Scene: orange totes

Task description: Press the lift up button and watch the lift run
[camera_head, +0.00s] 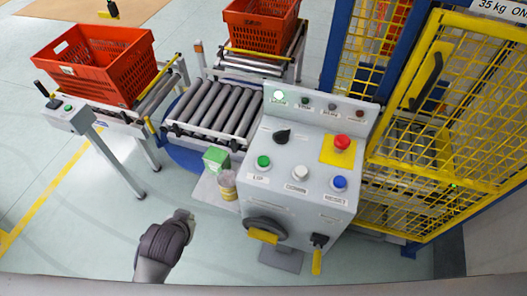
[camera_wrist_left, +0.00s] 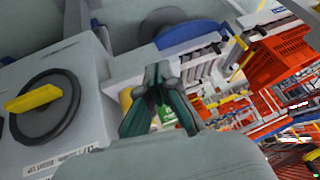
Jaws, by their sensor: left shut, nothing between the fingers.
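The grey control console (camera_head: 285,210) stands right of centre in the head view. A green button (camera_head: 263,162), labelled as the lift up button as far as I can read, is at the left of its sloped face. Beside it are a white button (camera_head: 301,172) and a blue button (camera_head: 340,182). My right gripper is not in view.
A red emergency knob (camera_head: 342,142) and a black selector (camera_head: 282,136) are on the console. A yellow-handled rotary switch (camera_head: 263,235) is on its front. Roller conveyors (camera_head: 217,110) carry orange totes (camera_head: 97,65) behind. A yellow mesh cage (camera_head: 450,130) stands at right. Floor at left is clear.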

